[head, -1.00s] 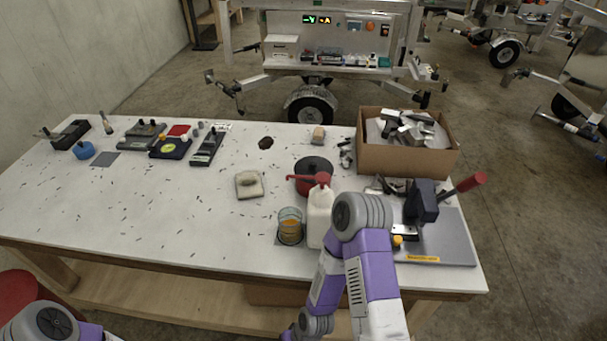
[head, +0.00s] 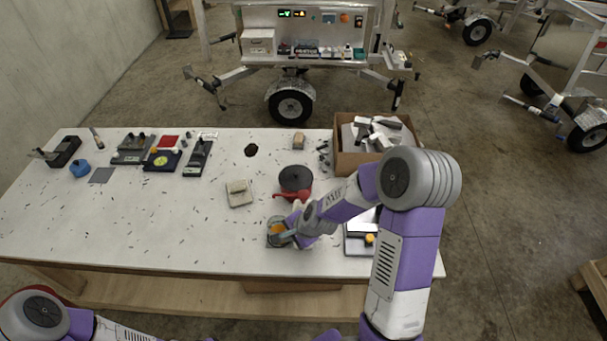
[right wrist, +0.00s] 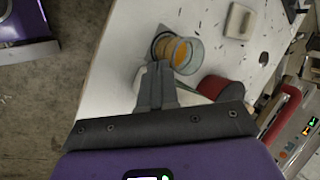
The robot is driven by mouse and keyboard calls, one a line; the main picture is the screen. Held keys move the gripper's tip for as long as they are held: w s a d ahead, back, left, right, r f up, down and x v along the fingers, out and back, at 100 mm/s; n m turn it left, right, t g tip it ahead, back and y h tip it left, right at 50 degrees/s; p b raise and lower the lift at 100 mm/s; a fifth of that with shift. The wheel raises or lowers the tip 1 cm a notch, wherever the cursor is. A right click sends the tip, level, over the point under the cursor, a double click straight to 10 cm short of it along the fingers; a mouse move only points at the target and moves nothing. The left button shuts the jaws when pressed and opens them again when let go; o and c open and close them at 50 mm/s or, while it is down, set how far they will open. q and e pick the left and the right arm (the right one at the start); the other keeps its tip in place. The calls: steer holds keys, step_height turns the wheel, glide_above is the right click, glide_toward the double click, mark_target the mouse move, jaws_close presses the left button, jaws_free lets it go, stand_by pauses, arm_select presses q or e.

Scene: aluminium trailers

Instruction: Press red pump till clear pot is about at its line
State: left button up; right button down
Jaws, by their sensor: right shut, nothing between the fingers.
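The red pump (head: 293,196) tops a white bottle, which is mostly hidden behind my right forearm and hand in the head view. My left gripper is out of view.
A round red tin with a black top (head: 296,179) stands just behind the pump. A cardboard box (head: 347,162) of metal parts is at the back right. A pale block on a pad (head: 239,193) lies left. The bench's left middle is mostly clear.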

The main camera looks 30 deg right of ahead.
steer(key=w+d+r+m+t+p, duration=0.1)
steer(key=d+r+m, duration=0.1)
steer(key=r, duration=0.4)
steer(key=w+d+r+m+t+p, duration=0.1)
steer(key=w+d+r+m, duration=0.1)
steer(key=r, duration=0.3)
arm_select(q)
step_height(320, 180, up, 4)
arm_select(e)
step_height(320, 180, up, 11)
steer(key=m+t+h, duration=0.1)
steer(key=m+t, duration=0.1)
steer(key=m, duration=0.3)
glide_above(305, 196)
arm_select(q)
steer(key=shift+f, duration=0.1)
arm_select(e)
steer(key=shift+f, duration=0.15)
step_height(305, 196, down, 9)
steer(key=b, duration=0.8)
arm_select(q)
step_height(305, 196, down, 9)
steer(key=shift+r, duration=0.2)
arm_select(e)
steer(key=shift+r, duration=0.2)
arm_select(q)
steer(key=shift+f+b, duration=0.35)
steer(key=shift+b, duration=0.25)
arm_select(e)
steer(key=shift+f, duration=0.45)
